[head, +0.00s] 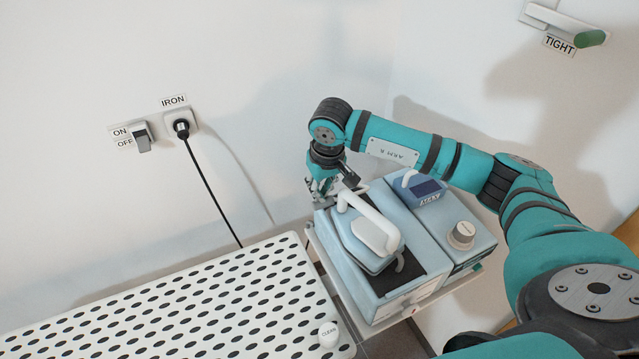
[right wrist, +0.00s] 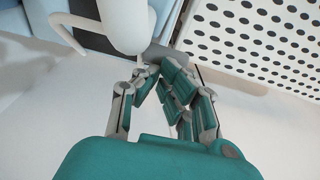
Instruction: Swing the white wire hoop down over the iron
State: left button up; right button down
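The pale blue iron (head: 365,250), with a thick white handle (head: 375,228), rests tilted on the dark plate of its blue station (head: 390,305). A thin white wire also shows in the right wrist view (right wrist: 68,38), beside a thick white part. My right gripper (head: 322,187) is at the far left end of the iron. Its fingertips (right wrist: 155,74) come together close to the thick white part; nothing is clearly held between them. My left gripper is out of view.
A black cord (head: 212,192) hangs from the IRON socket, beside an ON/OFF switch (head: 142,138).

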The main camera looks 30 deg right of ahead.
jog(key=shift+f, duration=0.15)
dwell(0.4)
jog(key=shift+w+d+r+b, duration=0.1)
jog(key=shift+w+r+b, duration=0.15)
jog(key=shift+w+b, duration=0.35)
jog(key=shift+w+r, duration=0.2)
jog(key=shift+r, duration=0.05)
notch_tip(320, 180, up, 11)
jog(key=s, duration=0.2)
jog(key=shift+s+r, duration=0.15)
jog(key=shift+s, duration=0.05)
